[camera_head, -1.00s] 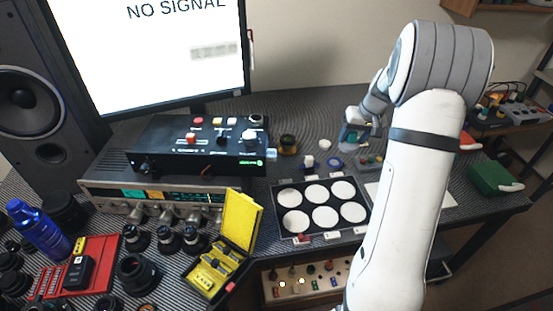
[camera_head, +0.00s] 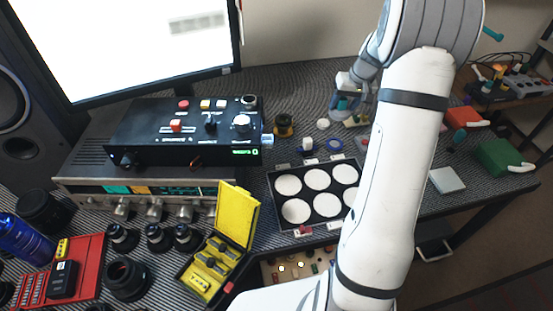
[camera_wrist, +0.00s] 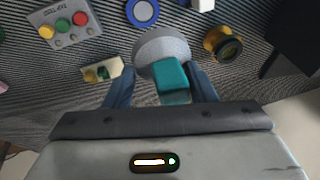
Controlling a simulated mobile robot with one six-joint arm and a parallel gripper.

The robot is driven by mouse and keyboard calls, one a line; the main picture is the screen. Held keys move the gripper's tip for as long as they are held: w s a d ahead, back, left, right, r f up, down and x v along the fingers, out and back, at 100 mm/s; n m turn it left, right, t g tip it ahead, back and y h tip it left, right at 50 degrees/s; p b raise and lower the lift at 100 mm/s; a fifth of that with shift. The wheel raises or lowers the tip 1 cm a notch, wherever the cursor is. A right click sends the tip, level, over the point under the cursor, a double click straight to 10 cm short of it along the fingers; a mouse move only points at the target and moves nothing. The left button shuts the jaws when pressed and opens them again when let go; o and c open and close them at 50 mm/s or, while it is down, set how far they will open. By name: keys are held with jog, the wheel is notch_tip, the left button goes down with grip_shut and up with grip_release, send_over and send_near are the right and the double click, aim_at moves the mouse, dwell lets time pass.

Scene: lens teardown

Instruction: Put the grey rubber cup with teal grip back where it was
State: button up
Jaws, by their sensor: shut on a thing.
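The grey rubber cup (camera_wrist: 163,46) with its teal grip (camera_wrist: 172,76) is large in the middle of the wrist view. My gripper (camera_wrist: 166,85) is shut on the teal grip, one blue finger on each side. In the head view my gripper (camera_head: 347,108) is at the back of the desk, left of my upper arm. The cup there is small and partly hidden by the gripper. I cannot tell whether the cup touches the desk.
Near the cup are a blue ring (camera_wrist: 142,11), a yellow-and-black cylinder (camera_wrist: 222,43), a button box (camera_wrist: 64,24) and a small cream block (camera_wrist: 101,70). A black tray with white discs (camera_head: 271,190) lies in front. The black control box (camera_head: 140,128) stands left.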

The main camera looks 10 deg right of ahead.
notch_tip(320, 180, down, 8)
jog(key=b, duration=0.7)
jog(key=shift+r, duration=0.1)
jog(key=a+f, duration=0.1)
jog(key=a, duration=0.5)
jog(key=a+f, duration=0.1)
jog(key=a, duration=0.5)
jog(key=a+f, duration=0.1)
jog(key=a, duration=0.6)
jog(key=shift+a+p, duration=0.1)
jog(key=shift+p, duration=0.2)
jog(key=shift+a+f, duration=0.25)
jog(key=shift+f, duration=0.75)
jog(key=shift+a+f, duration=0.2)
jog(key=shift+f, duration=0.8)
jog(key=o, duration=1.1)
